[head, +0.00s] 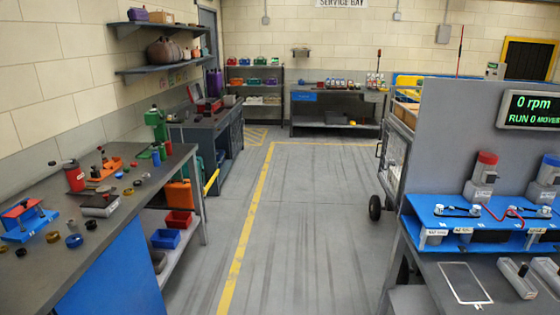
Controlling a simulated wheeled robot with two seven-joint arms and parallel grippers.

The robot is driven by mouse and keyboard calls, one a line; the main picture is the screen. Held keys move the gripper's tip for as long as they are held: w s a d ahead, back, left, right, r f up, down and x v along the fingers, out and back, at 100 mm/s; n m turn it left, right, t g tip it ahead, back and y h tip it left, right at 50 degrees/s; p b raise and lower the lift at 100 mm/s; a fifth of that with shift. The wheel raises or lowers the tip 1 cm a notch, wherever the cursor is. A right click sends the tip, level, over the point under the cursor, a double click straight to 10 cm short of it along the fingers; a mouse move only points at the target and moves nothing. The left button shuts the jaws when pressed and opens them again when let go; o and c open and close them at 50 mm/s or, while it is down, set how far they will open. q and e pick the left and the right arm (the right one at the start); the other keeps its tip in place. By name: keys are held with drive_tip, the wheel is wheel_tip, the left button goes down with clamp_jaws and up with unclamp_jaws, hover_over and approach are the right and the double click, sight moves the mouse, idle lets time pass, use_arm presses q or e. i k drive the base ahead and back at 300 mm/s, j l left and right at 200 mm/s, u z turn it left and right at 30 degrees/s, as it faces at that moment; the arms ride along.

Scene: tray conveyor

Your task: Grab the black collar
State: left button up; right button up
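Several small rings or collars lie on the grey top of the left workbench (150,205). A dark, black-looking collar (90,224) lies near the front left part of the bench top. A blue collar (74,240) lies just in front of it, and a brownish collar (53,236) lies to its left. A brass-coloured ring (128,191) lies farther back, near another small dark piece (137,183) whose shape is too small to tell. Neither of my grippers shows in the head view.
A red-and-blue fixture (27,217), a grey device (100,206) and a red canister (74,176) stand on the left bench. A right bench with a blue rack (425,212) stands opposite. A wheeled cart (394,165) is beyond it. The floor aisle (300,230) between is clear.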

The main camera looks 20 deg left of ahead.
sight(22, 251)
drive_tip(key=i+u, duration=0.35)
drive_tip(key=i, duration=0.15)
drive_tip(key=i+u, duration=0.4)
drive_tip(key=i+l+u, duration=0.35)
drive_tip(key=i, duration=0.2)
drive_tip(key=i+u, duration=0.25)
drive_tip(key=u, duration=0.2)
drive_tip(key=i+l+u, duration=0.1)
drive_tip(key=i+u, duration=0.15)
drive_tip(key=u, duration=0.2)
drive_tip(key=i+l+u, duration=0.15)
drive_tip(key=u, duration=0.3)
drive_tip(key=i+l+u, duration=0.25)
drive_tip(key=u, duration=0.2)
drive_tip(key=i+l+u, duration=0.15)
drive_tip(key=l+u, duration=0.3)
drive_tip(key=i+l+u, duration=0.1)
drive_tip(key=u, duration=0.35)
drive_tip(key=i+l+u, duration=0.15)
drive_tip(key=u, duration=0.3)
drive_tip(key=i+l+u, duration=0.3)
drive_tip(key=u, duration=0.15)
drive_tip(key=i+l+u, duration=0.15)
drive_tip(key=l+u, duration=0.25)
drive_tip(key=i+l+u, duration=0.1)
drive_tip(key=l+u, duration=0.2)
drive_tip(key=u, duration=0.15)
